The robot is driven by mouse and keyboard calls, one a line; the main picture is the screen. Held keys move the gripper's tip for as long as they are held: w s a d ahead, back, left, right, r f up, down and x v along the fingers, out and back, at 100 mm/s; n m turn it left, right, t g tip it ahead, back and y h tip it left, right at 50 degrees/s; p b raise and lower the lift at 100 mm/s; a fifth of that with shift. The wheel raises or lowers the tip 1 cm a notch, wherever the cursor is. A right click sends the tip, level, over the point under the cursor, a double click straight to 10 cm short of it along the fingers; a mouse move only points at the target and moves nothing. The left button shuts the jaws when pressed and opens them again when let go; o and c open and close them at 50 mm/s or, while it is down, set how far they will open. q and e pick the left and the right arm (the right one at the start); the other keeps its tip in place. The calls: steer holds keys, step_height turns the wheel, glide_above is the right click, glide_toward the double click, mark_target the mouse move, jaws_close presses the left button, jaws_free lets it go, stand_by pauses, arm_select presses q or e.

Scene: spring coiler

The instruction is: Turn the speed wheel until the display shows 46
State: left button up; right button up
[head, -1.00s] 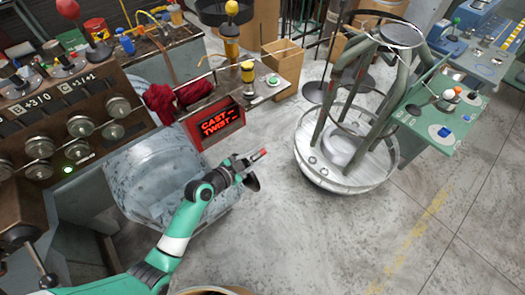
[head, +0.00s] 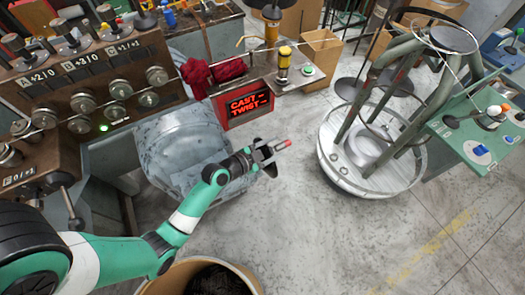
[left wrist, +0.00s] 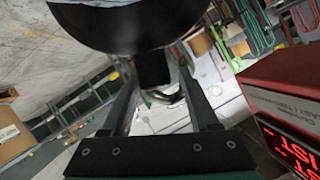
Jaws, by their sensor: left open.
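The red display box (head: 222,112) stands at the bench corner. Its glowing text reads CAST and TWIST, each followed by dashes, and I see no 46 on it. Part of that box also shows at the right edge of the left wrist view (left wrist: 285,85). I cannot tell which part is the speed wheel; a dark panel (head: 60,100) at left carries several round metal knobs (head: 157,76). My right gripper is not in view.
A grey rounded drum (head: 180,140) stands behind my left forearm. A round metal base with green tubes (head: 370,160) and a green side table (head: 470,135) stand at right. An open bin (head: 165,282) is at the bottom. The floor between is clear.

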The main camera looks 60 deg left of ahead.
arm_select(q)
steer(key=p+v, duration=0.1)
steer(key=v, duration=0.8)
steer(key=shift+s+p, duration=0.3)
steer(key=shift+s, duration=0.1)
steer(key=shift+r, duration=0.1)
